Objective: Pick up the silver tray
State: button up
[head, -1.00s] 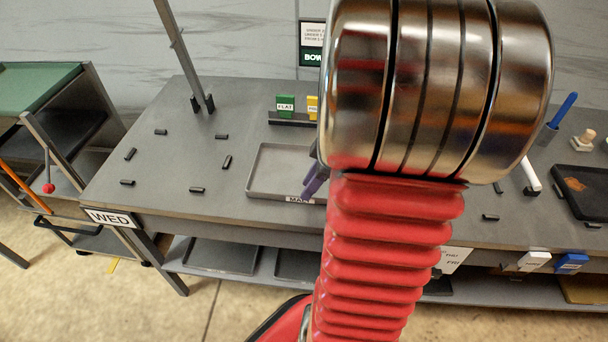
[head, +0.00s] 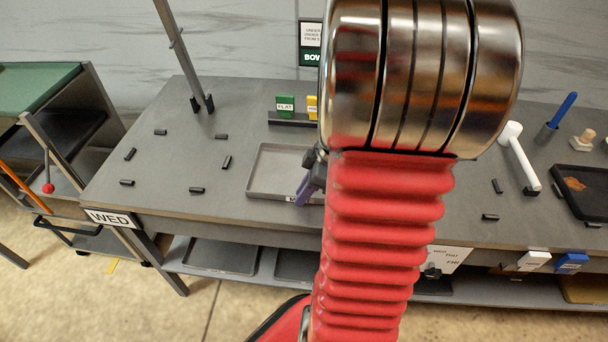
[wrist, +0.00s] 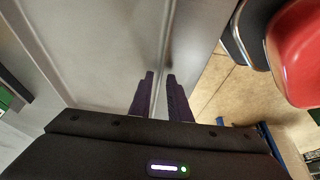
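The silver tray (head: 262,190) is a shallow grey tray lying flat on the workbench, near its front edge. My arm hides its right part in the head view. In the wrist view its floor (wrist: 95,45) fills the upper left, with the rim running up the middle. My gripper (head: 305,188) is over the tray's front edge. In the wrist view its two purple fingers (wrist: 160,78) are apart, pointing at the rim, which lines up with the gap between them. I cannot tell whether they touch the tray.
The workbench (head: 150,185) has several small black blocks left of the tray. Green and yellow tags (head: 285,104) stand behind it. A dark tray with a brown stain (head: 590,205) and a white-handled tool (head: 519,155) are at right. A post (head: 180,55) rises at the back left.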

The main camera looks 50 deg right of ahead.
grip_shut()
dwell(1.1)
